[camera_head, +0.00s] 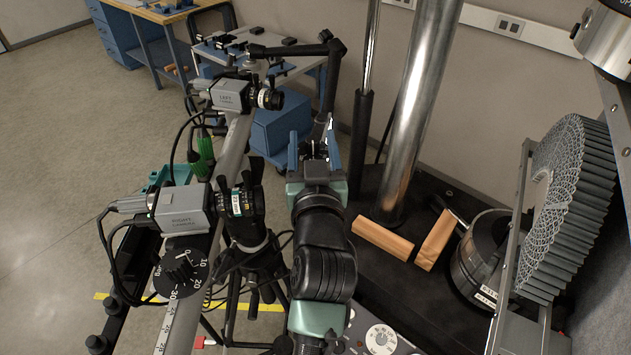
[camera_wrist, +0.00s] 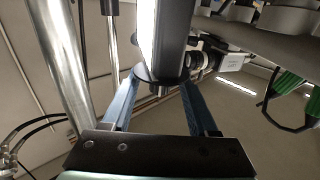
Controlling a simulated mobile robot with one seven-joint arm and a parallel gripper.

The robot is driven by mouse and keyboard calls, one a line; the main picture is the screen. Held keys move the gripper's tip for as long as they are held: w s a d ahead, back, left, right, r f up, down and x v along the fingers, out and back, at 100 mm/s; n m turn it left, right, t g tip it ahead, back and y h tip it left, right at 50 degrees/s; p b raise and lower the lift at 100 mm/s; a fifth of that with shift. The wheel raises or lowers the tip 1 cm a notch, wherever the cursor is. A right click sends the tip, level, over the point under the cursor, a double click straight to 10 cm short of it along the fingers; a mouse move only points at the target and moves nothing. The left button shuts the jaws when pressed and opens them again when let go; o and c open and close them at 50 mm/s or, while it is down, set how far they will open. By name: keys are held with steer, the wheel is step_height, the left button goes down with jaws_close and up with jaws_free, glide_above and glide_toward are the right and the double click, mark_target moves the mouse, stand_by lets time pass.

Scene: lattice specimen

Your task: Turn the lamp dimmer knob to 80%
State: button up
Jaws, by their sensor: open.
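A round white dial (camera_head: 381,339) with dark marks around it sits on a panel at the bottom edge of the head view. It looks like the lamp dimmer knob, but its setting is too small to read. My gripper (camera_head: 313,145) is well above and to the left of it in the picture, pointing away from it. In the wrist view my gripper (camera_wrist: 160,88) shows two blue fingers spread apart. A dark and grey upright part with a bright white strip (camera_wrist: 148,40) appears between or beyond them; I cannot tell whether they touch it. The dial is not in the wrist view.
Left stands a rail with two grey cameras (camera_head: 230,94) (camera_head: 183,209) and a black graduated dial (camera_head: 178,270). A black jointed arm (camera_head: 290,50) reaches close to my gripper. Right are a metal column (camera_head: 415,110), wooden blocks (camera_head: 383,240) and a grey lattice specimen (camera_head: 565,205).

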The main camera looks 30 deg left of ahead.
steer(key=b+v, duration=0.4)
steer(key=v, duration=0.5)
steer(key=shift+s+d, duration=0.2)
steer(key=shift+s, duration=0.15)
steer(key=w+d+r+m+t+h+b, duration=0.25)
steer(key=d+r+t, duration=0.45)
steer(key=r, duration=0.6)
steer(key=s+d+r+m+t+h, duration=0.2)
steer(key=d+r+h, duration=0.1)
steer(key=d+r, duration=0.3)
steer(key=s+d+r+m+t+h+b, duration=0.1)
steer(key=s+d+r+m+t+h, duration=0.1)
steer(key=d+r, duration=0.4)
step_height(320, 180, up, 4)
steer(key=shift+s+f+t+h+b, duration=0.1)
steer(key=shift+s+t+h+b, duration=0.2)
steer(key=shift+s+t+h, duration=0.6)
steer(key=shift+w, duration=0.1)
